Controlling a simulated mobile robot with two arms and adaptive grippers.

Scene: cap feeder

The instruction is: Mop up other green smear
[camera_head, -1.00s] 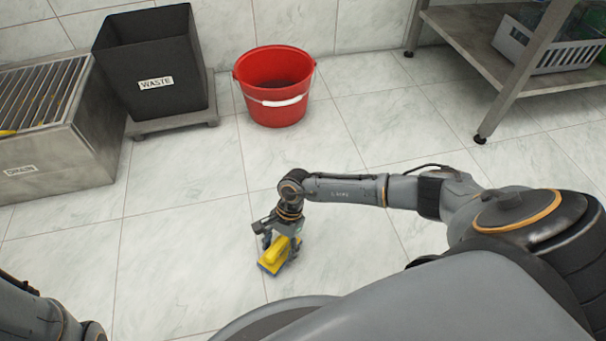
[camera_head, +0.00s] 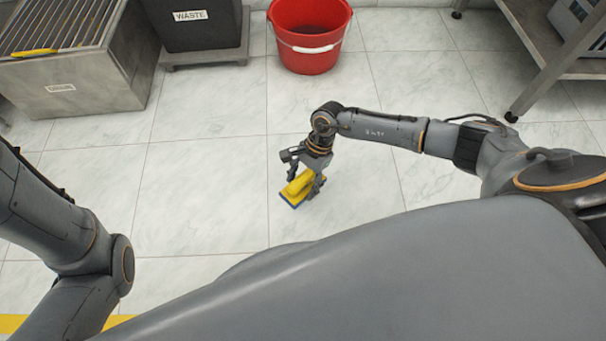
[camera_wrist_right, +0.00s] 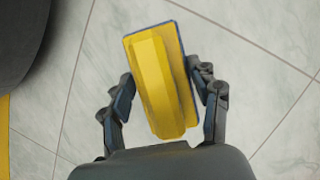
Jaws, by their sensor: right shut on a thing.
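My right gripper (camera_head: 306,181) is shut on a yellow sponge-like block with a blue underside (camera_head: 301,188), low over the pale tiled floor. In the right wrist view the yellow block (camera_wrist_right: 157,82) sits between the two fingers of the right gripper (camera_wrist_right: 162,95), tilted a little, its blue edge showing along the top and right. I cannot tell whether it touches the floor. No green smear shows in either view. Part of my left arm is at the left of the head view; its gripper is out of the picture.
A red bucket (camera_head: 308,50) stands at the top middle. A dark waste bin (camera_head: 195,30) on a low base and a metal drain unit (camera_head: 75,85) stand at the upper left. A metal shelf (camera_head: 560,65) is at the upper right. The middle floor is clear. A yellow floor stripe (camera_head: 12,324) shows at lower left.

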